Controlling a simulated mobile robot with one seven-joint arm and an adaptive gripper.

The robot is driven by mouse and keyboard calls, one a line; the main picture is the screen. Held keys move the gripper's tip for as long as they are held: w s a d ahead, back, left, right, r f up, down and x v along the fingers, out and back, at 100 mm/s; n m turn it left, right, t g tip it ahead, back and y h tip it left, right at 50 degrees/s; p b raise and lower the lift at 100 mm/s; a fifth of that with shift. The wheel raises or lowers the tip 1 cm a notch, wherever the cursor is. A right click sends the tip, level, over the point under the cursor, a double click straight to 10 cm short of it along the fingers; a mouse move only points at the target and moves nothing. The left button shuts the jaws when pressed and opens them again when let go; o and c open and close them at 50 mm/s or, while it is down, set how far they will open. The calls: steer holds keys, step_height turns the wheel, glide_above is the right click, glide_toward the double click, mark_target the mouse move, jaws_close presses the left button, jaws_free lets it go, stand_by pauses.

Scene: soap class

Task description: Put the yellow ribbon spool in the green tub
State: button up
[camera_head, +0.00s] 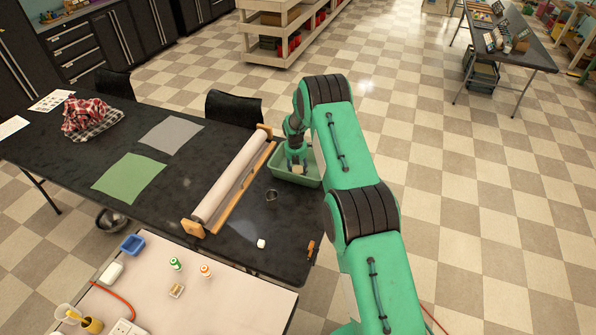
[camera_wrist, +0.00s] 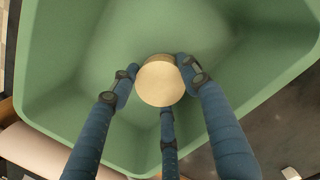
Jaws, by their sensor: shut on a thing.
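The green tub (camera_head: 284,175) stands on the black table, right of the paper roll, and its inside fills most of the wrist view (camera_wrist: 70,60). My gripper (camera_head: 297,169) is over the tub in the head view. In the wrist view, my gripper's blue fingers (camera_wrist: 160,90) are shut around a round, pale yellow spool (camera_wrist: 160,84). The spool shows its flat end and is within the tub's outline. I cannot tell whether it touches the tub's floor. My arm hides the tub's right side in the head view.
A paper roll on a wooden stand (camera_head: 230,180) lies left of the tub. A dark ring (camera_head: 272,195), a small white block (camera_head: 261,243) and an orange-brown item (camera_head: 311,250) lie on the black table (camera_head: 240,222) nearby. A black chair (camera_head: 233,108) stands behind.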

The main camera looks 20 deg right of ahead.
mark_target(296, 171)
steer(key=shift+f, duration=0.1)
steer(key=o, duration=1.1)
steer(key=shift+o, duration=0.2)
step_height(296, 171, up, 12)
steer(key=a, duration=0.1)
steer(key=shift+s+p, duration=0.3)
steer(key=shift+s, duration=0.1)
stand_by(0.3)
